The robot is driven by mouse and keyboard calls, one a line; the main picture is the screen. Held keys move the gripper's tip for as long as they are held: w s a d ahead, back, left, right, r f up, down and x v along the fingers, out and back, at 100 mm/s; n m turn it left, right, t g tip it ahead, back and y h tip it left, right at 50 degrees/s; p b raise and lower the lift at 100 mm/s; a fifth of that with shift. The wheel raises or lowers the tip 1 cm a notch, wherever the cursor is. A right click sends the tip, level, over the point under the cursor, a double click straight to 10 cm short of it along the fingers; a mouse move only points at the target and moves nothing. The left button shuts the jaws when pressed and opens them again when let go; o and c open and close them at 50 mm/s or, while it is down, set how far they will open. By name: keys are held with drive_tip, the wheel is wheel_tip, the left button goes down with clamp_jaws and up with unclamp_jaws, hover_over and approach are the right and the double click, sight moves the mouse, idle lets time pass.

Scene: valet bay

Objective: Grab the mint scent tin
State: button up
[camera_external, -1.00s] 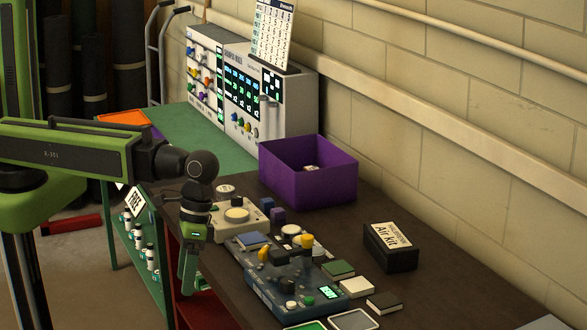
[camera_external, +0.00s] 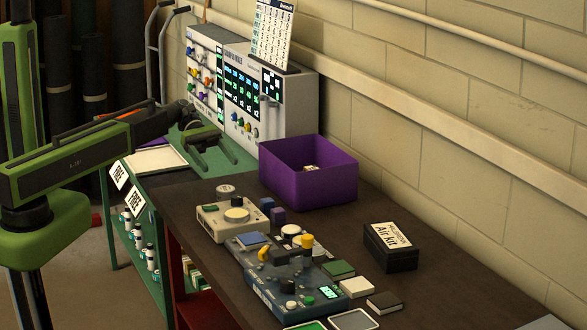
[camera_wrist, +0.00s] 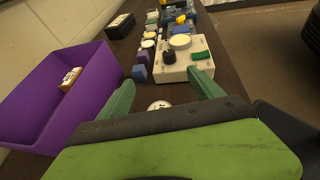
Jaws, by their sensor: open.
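No label that I can read says mint, so I cannot tell for certain which thing is the mint scent tin. A small round, pale-topped tin (camera_external: 226,190) stands on the dark table behind the cream device. A round pale top, probably the same tin (camera_wrist: 159,105), shows low between my fingers in the wrist view, partly hidden by my gripper. My gripper (camera_external: 222,148) is open and empty over the green table's near end. In the wrist view my gripper (camera_wrist: 162,80) has its two green fingers spread apart.
A purple open box (camera_external: 308,182) holding a small labelled item (camera_wrist: 70,78) stands by the wall. A cream device (camera_external: 233,218), small blue and purple blocks (camera_external: 277,215) and a blue-grey control panel (camera_external: 295,285) crowd the dark table. A black Air kit box (camera_external: 390,248) stands right.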

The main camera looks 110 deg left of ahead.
drive_tip(key=s+a+n+y, duration=0.1)
drive_tip(key=s+a, duration=0.1)
drive_tip(key=s, duration=0.2)
drive_tip(key=s+a+f+n+t+y+b, duration=0.1)
drive_tip(key=s+a, duration=0.1)
drive_tip(key=s, duration=0.3)
drive_tip(key=s+a+f+n+y, duration=0.1)
drive_tip(key=s+a, duration=0.2)
drive_tip(key=s, duration=0.2)
drive_tip(key=shift+s+f+t, duration=0.1)
drive_tip(key=shift+s+t, duration=0.15)
drive_tip(key=shift+t, duration=0.05)
drive_tip(key=b, duration=0.5)
approach(222, 187)
drive_tip(key=x, duration=0.4)
drive_tip(key=shift+w+d+f, duration=0.1)
drive_tip(key=shift+d+f, duration=0.1)
drive_tip(key=shift+f, duration=0.05)
drive_tip(key=shift+w, duration=0.25)
drive_tip(key=b+x, duration=0.1)
drive_tip(key=x, duration=0.1)
drive_tip(key=b+x, duration=0.1)
drive_tip(key=x, duration=0.2)
drive_tip(key=shift+f, duration=0.3)
drive_tip(key=shift+w, duration=0.1)
drive_tip(key=shift+r, duration=0.15)
drive_tip(key=c, duration=1.5)
drive_tip(key=shift+o, duration=0.2)
